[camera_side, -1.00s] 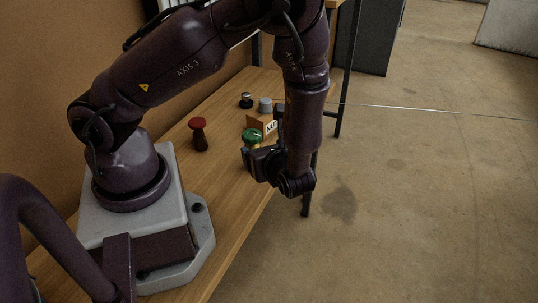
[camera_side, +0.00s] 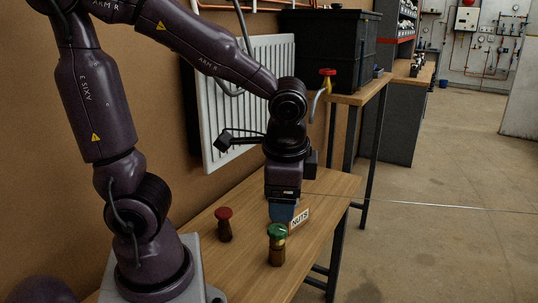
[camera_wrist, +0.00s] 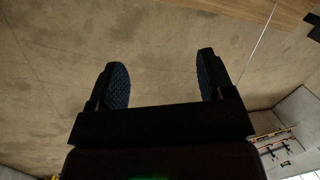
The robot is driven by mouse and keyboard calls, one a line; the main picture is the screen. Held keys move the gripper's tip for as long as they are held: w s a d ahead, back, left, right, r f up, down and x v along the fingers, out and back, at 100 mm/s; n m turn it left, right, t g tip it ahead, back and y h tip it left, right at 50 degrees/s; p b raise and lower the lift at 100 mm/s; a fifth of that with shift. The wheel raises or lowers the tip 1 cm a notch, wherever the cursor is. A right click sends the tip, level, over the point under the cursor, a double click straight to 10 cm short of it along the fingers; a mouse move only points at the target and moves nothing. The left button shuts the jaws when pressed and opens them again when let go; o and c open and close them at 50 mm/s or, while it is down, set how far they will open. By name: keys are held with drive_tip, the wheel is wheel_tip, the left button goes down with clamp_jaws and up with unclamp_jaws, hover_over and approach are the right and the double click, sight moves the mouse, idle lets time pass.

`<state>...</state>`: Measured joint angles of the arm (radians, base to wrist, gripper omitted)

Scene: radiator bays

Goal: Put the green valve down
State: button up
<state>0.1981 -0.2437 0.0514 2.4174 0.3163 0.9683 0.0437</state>
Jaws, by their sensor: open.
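The green valve (camera_side: 277,245), with a green top and brown body, stands upright on the wooden bench near its front edge. My gripper (camera_side: 283,214) points down just behind the valve in the side view, its blue-grey fingertips showing above the valve's green top. I cannot tell the exact gap between them. In the wrist view my gripper (camera_wrist: 162,85) has two dark textured fingers wide apart with nothing between them. A faint green patch shows at the bottom edge there, too small to identify.
A red-topped valve (camera_side: 224,224) stands upright on the bench to the left. A box labelled NUTS (camera_side: 300,220) sits close to the right of my gripper. A white radiator (camera_side: 245,105) hangs on the wall behind. Bare bench (camera_side: 325,185) lies at the far right end.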

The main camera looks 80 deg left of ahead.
wheel_tip(320, 180, up, 8)
drive_tip(key=s+d+n+t+h, duration=0.1)
drive_tip(key=s+n+t+h, duration=0.1)
drive_tip(key=s+n+t, duration=0.1)
drive_tip(key=shift+f+n+t+h, duration=0.15)
drive_tip(key=shift+n+t+h, duration=0.35)
drive_tip(key=shift+t, duration=0.5)
